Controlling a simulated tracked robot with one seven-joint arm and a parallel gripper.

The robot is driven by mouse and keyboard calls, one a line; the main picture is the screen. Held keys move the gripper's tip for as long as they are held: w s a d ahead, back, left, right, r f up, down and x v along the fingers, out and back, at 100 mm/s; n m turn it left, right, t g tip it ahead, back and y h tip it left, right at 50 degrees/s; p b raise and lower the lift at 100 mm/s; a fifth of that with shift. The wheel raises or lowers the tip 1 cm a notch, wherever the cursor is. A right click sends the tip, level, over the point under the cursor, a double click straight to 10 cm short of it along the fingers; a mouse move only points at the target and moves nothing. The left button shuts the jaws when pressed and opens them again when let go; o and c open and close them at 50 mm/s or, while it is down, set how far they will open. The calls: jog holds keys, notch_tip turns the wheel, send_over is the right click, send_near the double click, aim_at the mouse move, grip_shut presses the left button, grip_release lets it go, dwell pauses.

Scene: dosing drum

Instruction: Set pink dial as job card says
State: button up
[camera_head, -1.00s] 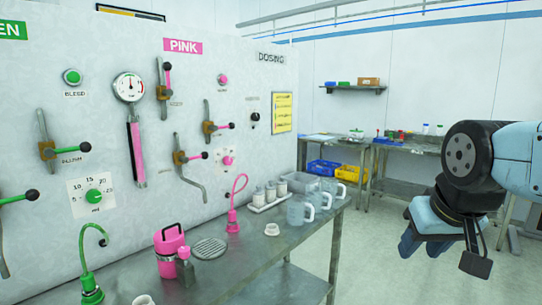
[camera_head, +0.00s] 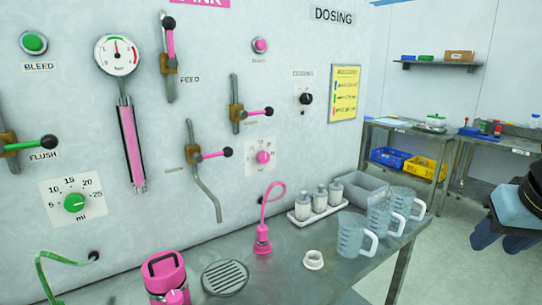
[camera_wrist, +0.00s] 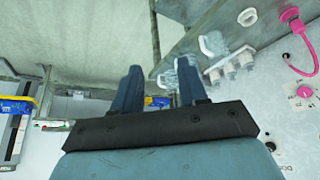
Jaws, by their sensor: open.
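The pink dial (camera_head: 263,157) is a small round knob on a white scale plate on the wall panel, right of the pink feed levers. It also shows at the right of the wrist view (camera_wrist: 304,91). Its scale numbers are too small to read. The yellow job card (camera_head: 345,93) hangs on the panel's right end with several coloured lines; its text is not legible. My gripper (camera_head: 505,238) is at the right edge of the head view, far from the dial and partly cut off. In the wrist view its two fingers (camera_wrist: 159,90) stand apart and empty.
A green dial (camera_head: 74,202) and several levers are at left. Open floor lies at right.

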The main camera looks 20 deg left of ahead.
jog(key=shift+w+a, duration=0.3)
jog(key=shift+w, duration=0.25)
jog(key=shift+o, duration=1.4)
jog(key=shift+w, duration=0.3)
jog(key=shift+o, duration=1.2)
jog(key=w+a+n+t, duration=0.1)
jog(key=w+a, duration=0.1)
jog(key=w, duration=0.5)
jog(key=w+a+n+t+y, duration=0.1)
jog(key=w+a+t, duration=0.1)
jog(key=w, duration=0.5)
jog(key=shift+a+n+t, duration=0.3)
jog(key=shift+a+n, duration=0.1)
jog(key=shift+a, duration=0.45)
jog(key=n+t+y, duration=0.2)
jog(key=n+y, duration=0.7)
jog(key=y, duration=0.4)
send_near(266, 158)
jog(key=x, duration=0.9)
jog(key=shift+s, duration=0.1)
